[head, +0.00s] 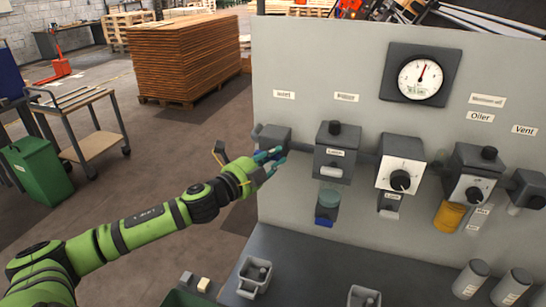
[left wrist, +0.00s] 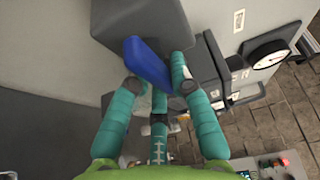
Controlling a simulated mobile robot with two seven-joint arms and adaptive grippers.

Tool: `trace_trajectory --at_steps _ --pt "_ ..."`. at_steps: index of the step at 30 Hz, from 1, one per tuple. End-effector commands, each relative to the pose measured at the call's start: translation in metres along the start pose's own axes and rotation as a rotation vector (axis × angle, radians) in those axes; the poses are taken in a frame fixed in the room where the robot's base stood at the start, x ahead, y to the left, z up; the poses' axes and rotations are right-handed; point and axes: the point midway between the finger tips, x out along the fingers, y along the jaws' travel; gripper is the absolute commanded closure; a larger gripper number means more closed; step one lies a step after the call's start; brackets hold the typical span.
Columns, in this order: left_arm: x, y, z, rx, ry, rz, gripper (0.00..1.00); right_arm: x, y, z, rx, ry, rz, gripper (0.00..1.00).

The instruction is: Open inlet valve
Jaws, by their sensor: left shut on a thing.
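The inlet valve is the grey block (head: 273,136) at the left end of the panel, below the label that seems to read "Inlet" (head: 284,94). In the left wrist view the grey valve body (left wrist: 140,22) has a blue lever (left wrist: 149,64) across it. My left gripper (head: 269,157) reaches in from the left at the valve's lower front. Its teal fingers, also in the left wrist view (left wrist: 157,78), are shut on the blue lever, with fingertips on both sides. In the head view the fingers largely hide the lever. My right gripper is in neither view.
To the right along the panel (head: 300,60) are a filter unit (head: 335,150), a regulator with a black knob (head: 400,165), an oiler (head: 478,172) and a vent block (head: 527,188). A gauge (head: 420,79) is above. Grey fittings (head: 254,276) stand on the bench (head: 320,265).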

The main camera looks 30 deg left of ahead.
Motion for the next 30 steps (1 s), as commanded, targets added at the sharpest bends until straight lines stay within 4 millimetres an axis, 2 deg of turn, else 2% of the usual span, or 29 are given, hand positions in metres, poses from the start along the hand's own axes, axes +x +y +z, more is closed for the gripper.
trace_trajectory --at_steps 5,6,7,8,20,30 --pt "0.0 0.0 0.0 0.007 -0.001 0.0 1.0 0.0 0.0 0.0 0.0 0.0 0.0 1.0" --pt "0.0 0.0 0.0 0.006 -0.001 0.0 0.71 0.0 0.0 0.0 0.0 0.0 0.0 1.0" --pt "0.0 0.0 0.0 0.006 -0.001 0.0 0.59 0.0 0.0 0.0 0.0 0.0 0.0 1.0" --pt "0.0 0.0 0.0 0.006 -0.001 0.0 0.55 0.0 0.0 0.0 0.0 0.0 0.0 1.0" --pt "-0.002 0.001 0.0 0.002 -0.001 0.002 0.55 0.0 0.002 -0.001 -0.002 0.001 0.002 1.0" --pt "-0.033 0.002 -0.001 0.004 0.001 0.005 0.55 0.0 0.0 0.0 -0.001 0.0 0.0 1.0"
